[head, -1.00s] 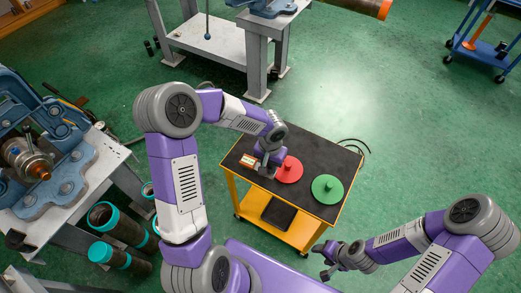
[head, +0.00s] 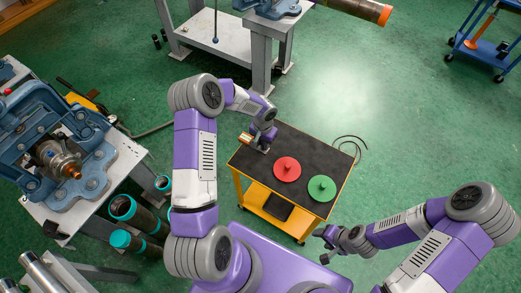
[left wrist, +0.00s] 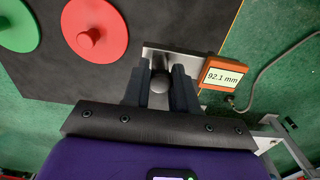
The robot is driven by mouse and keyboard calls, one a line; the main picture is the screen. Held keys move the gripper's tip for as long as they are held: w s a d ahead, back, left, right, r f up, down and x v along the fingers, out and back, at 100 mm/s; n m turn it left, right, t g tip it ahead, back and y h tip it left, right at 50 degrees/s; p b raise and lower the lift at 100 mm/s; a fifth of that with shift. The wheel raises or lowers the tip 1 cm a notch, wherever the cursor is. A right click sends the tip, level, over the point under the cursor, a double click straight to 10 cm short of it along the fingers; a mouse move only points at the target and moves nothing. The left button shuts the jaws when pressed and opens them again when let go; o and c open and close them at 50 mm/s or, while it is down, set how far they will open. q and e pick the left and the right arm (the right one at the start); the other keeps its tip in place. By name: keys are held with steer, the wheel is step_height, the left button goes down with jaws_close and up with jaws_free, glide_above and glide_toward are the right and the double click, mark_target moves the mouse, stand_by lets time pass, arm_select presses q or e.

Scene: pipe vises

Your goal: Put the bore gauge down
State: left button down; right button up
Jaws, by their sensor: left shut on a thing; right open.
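The bore gauge has an orange display box (left wrist: 222,76) reading 92.1 mm, joined to a grey metal bar (left wrist: 185,62). In the head view the box (head: 246,138) shows at the cart's far left corner. My left gripper (head: 264,148) is shut on the gauge; its dark fingers (left wrist: 158,88) close around a grey rounded part in the left wrist view. There the display box appears past the edge of the black cart top (head: 300,150), with floor behind it. I cannot tell whether the gauge touches the top. My right gripper (head: 325,245) is open and empty, in front of the cart.
A red disc (head: 287,169) and a green disc (head: 321,189), each with a knob, lie on the yellow cart. Their part of the top is otherwise clear. A blue vise (head: 95,180) on a bench and several teal-ended pipes (head: 122,207) are at left.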

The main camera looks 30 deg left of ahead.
arm_select(q)
steer(key=shift+w+f, duration=0.1)
steer(key=shift+f, duration=2.7)
steer(key=shift+f+b, duration=0.1)
steer(key=shift+b, duration=0.2)
steer(key=c, duration=0.9)
jaws_free()
